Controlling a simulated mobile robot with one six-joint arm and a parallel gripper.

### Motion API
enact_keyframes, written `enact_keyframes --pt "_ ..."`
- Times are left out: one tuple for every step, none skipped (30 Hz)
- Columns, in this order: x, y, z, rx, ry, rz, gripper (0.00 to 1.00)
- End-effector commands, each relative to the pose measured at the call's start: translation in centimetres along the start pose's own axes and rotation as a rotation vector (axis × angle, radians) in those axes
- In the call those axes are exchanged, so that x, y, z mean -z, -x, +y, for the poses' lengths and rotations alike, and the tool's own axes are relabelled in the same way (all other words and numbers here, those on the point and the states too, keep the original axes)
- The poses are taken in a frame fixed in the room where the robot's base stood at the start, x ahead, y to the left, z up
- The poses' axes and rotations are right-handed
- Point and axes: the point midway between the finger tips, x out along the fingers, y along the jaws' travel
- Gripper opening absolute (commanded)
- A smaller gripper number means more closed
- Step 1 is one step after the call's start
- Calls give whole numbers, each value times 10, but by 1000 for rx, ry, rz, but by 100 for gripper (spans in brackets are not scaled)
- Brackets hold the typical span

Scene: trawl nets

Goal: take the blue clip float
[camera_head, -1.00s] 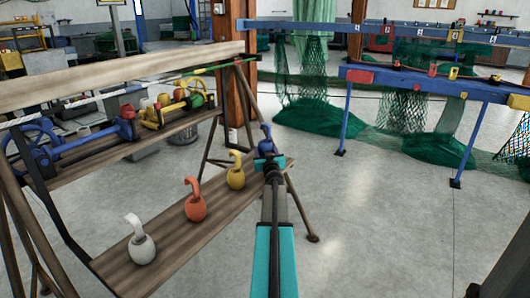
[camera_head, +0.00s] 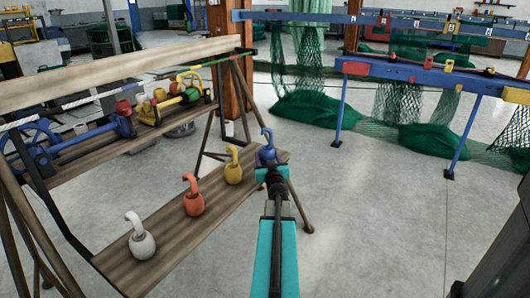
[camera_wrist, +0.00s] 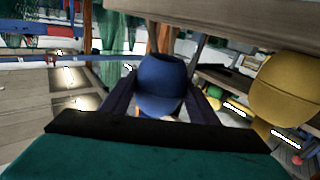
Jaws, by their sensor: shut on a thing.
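The blue clip float (camera_head: 267,153) has a round body and a curved hook on top. It is at the far end of the lower wooden shelf in the head view. My gripper (camera_head: 270,172) is at it from the near side. In the wrist view the blue float (camera_wrist: 162,82) sits between the two dark fingers of my gripper (camera_wrist: 160,105), which are shut on it. Whether the float still touches the shelf is hidden by the gripper.
A yellow float (camera_head: 233,170) stands close to the left of the blue one, with an orange float (camera_head: 193,198) and a white float (camera_head: 142,242) farther along the lower shelf (camera_head: 170,228). An upper shelf (camera_head: 90,155) holds coloured tools.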

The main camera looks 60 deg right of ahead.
Motion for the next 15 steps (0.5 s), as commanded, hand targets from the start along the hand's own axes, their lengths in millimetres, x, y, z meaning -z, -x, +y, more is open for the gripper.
enact_keyframes --pt "2 9 0 0 0 0 31" --pt "2 12 0 0 0 0 31" --pt "3 16 0 0 0 0 31" --pt "3 18 0 0 -1 0 31" --pt "3 21 0 0 -1 0 31" --pt "3 24 1 0 -1 0 31" --pt "3 26 1 0 -1 0 31" --pt "3 27 1 0 -1 1 31" --pt "4 29 1 0 -1 1 31" --pt "4 30 1 0 -1 1 31" --pt "4 31 1 0 0 1 31" --pt "4 32 1 0 0 1 31" --pt "4 33 1 0 0 1 31" --pt "4 33 1 0 0 1 31" --pt "4 34 1 0 0 1 31"
